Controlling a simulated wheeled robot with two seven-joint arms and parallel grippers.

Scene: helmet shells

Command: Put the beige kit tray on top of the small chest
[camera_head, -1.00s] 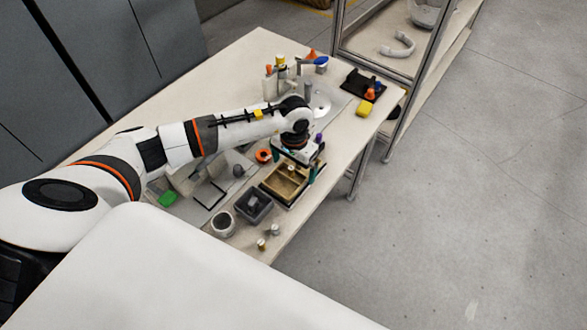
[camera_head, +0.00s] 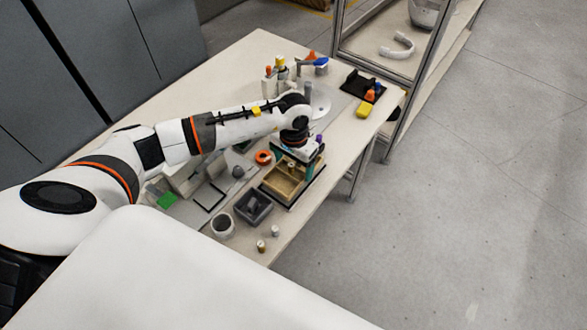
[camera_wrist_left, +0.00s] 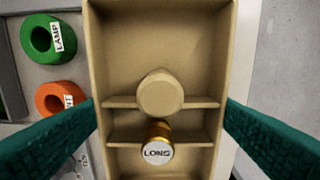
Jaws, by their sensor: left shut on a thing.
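The beige kit tray (camera_head: 271,188) is an open, divided box near the front edge of the table. It fills the middle of the left wrist view (camera_wrist_left: 160,40). A round beige piece (camera_wrist_left: 160,93) and a gold-sided cylinder labelled LONG (camera_wrist_left: 158,150) are in it. My left gripper (camera_head: 295,166) is above the tray, its teal fingers along the two long sides, shut on it. I cannot tell whether the tray is lifted. I cannot clearly make out the small chest; my left arm hides part of the table. My right gripper is not in view.
A dark grey bin (camera_head: 243,213) and a grey cup (camera_head: 222,226) stand close to the tray. An orange ring (camera_wrist_left: 58,100) and green ring (camera_wrist_left: 46,38) lie beside it. Two small cylinders stand at the front edge. The far left tabletop (camera_head: 235,65) is clear.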

